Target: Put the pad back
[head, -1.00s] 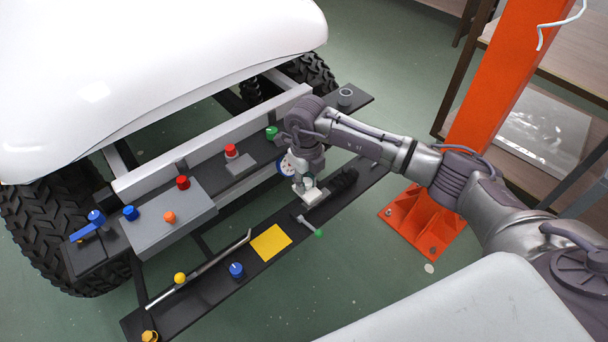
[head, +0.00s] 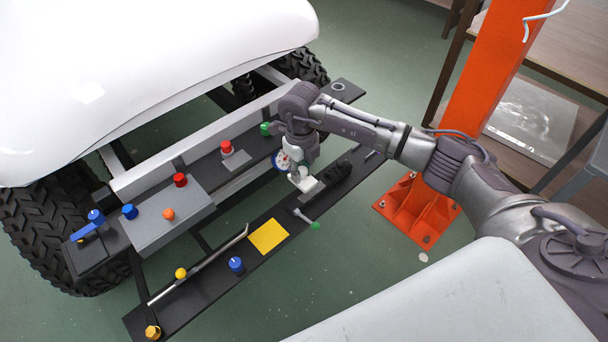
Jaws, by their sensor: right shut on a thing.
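A flat yellow square (head: 268,236), which looks like a pad, lies on the black front beam (head: 208,275), clear of my gripper. My right gripper (head: 301,181) points down over the same beam, to the right of the square. It is shut on a small pale block (head: 311,188) at its fingertips. The fingers hide part of this block, so I cannot tell whether it is a pad or whether it touches the beam. My left gripper is not in view.
A T-shaped tool with a green end (head: 315,225) and a black lumpy part (head: 337,172) lie close to my right gripper. A grey rod (head: 200,264), a blue knob (head: 236,264) and a yellow knob (head: 181,273) are further left. An orange post (head: 480,90) stands right.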

